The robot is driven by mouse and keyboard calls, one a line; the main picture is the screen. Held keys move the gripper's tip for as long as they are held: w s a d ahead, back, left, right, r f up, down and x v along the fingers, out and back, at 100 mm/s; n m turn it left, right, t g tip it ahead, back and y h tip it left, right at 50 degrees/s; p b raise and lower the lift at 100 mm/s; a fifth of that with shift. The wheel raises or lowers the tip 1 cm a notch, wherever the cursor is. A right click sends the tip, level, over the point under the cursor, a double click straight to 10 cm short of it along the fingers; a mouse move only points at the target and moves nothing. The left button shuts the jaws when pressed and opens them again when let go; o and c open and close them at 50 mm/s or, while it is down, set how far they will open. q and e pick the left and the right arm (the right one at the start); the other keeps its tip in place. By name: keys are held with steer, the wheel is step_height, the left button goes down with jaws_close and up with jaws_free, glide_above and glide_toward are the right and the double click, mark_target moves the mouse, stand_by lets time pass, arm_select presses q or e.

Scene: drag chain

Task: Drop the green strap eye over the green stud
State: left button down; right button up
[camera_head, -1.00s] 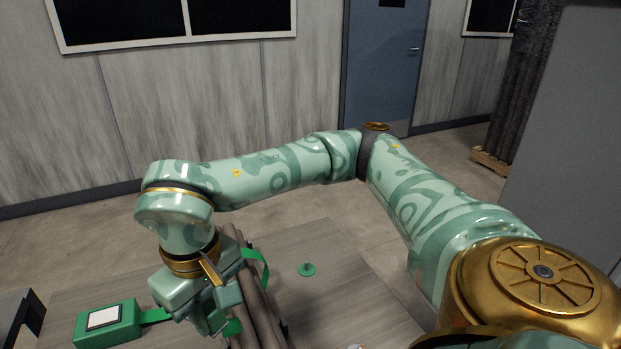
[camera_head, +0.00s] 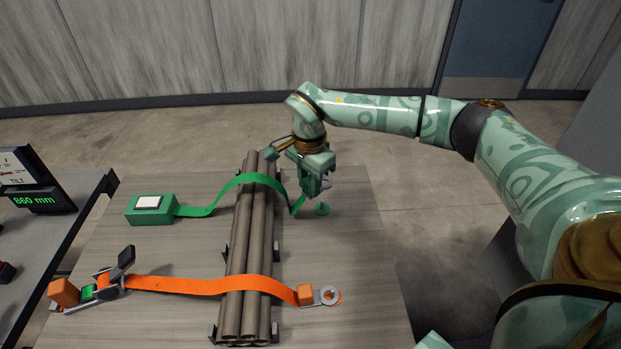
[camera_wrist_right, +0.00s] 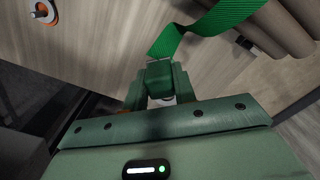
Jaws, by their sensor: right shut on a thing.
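The green strap (camera_head: 245,181) runs from a green box (camera_head: 150,209) over a bundle of brown pipes (camera_head: 245,245) and down to my right gripper (camera_head: 308,193). The gripper is shut on the strap's green end piece (camera_wrist_right: 158,74), beside the pipes' right side. The green stud (camera_head: 322,209) stands on the table on a round green base, just right of and below the gripper in the head view. I cannot tell whether the eye touches it. My left gripper is not in view.
An orange strap (camera_head: 200,287) crosses the pipes nearer me, its metal ring (camera_head: 329,296) at the right and a buckle (camera_head: 105,283) at the left. Dark brackets flank the pipes. A side table with a display (camera_head: 40,198) stands at the left. The table's (camera_head: 350,250) right part is clear.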

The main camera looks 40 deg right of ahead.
mark_target(308, 195)
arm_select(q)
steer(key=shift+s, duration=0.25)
arm_select(e)
steer(key=shift+a, duration=0.1)
steer(key=shift+r+p, duration=0.15)
steer(key=shift+p, duration=0.2)
steer(key=shift+a+f+b, duration=0.1)
steer(key=shift+f+b, duration=0.6)
steer(key=shift+f, duration=1.4)
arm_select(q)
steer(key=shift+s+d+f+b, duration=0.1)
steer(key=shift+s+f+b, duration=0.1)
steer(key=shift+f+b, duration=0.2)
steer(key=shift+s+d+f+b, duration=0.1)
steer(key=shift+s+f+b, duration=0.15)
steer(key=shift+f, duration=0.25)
arm_select(e)
steer(key=shift+f, duration=2.2)
steer(key=o, duration=1.1)
steer(key=shift+c, duration=0.2)
